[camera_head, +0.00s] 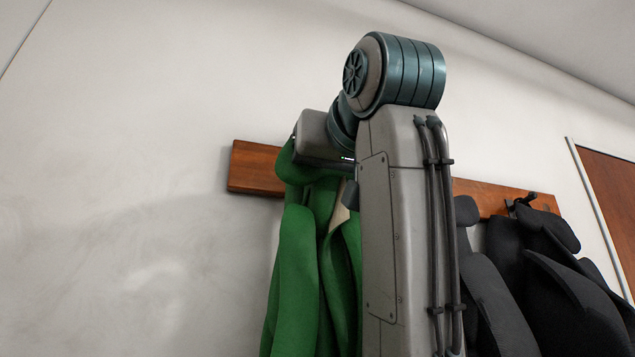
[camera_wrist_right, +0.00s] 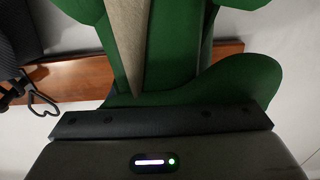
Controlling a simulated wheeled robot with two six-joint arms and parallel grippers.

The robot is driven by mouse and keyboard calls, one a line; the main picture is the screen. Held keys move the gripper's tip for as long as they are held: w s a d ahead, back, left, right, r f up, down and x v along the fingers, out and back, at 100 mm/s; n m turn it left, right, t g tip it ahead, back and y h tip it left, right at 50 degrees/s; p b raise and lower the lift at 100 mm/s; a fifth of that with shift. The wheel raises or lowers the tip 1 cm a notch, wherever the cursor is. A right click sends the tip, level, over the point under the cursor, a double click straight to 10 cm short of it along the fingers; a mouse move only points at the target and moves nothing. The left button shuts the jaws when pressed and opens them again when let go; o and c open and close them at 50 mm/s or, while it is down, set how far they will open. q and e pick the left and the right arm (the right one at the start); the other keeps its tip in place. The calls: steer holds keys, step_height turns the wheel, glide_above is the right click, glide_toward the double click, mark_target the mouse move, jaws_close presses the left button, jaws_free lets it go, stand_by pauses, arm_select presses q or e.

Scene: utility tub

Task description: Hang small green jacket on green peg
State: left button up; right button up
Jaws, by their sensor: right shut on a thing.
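The small green jacket (camera_head: 297,270) hangs down in front of the left end of a wooden peg board. My right gripper (camera_head: 325,150) is at the jacket's top and is shut on it. In the right wrist view, the green jacket (camera_wrist_right: 190,55), with a beige strip down its middle, runs into the dark jaw of my right gripper (camera_wrist_right: 165,120). The green peg does not show in either view; the jacket and my arm cover that part of the board. I cannot tell whether the jacket touches the peg. My left gripper is not in view.
The wooden board (camera_head: 254,169) runs along a pale wall. Dark grey jackets (camera_head: 545,285) hang at its right part, below a black hook (camera_head: 521,203). A black hook (camera_wrist_right: 42,105) also shows in the right wrist view. The wall left of the board is bare.

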steer(key=shift+w+a+f, duration=0.1)
steer(key=shift+w+f, duration=0.1)
steer(key=shift+w+f+b, duration=0.1)
steer(key=shift+f+b, duration=0.25)
steer(key=shift+b, duration=0.15)
steer(key=b+v, duration=0.2)
steer(key=v, duration=0.4)
steer(key=shift+s+r, duration=0.2)
steer(key=shift+s, duration=0.15)
steer(key=shift+s, duration=0.15)
stand_by(2.1)
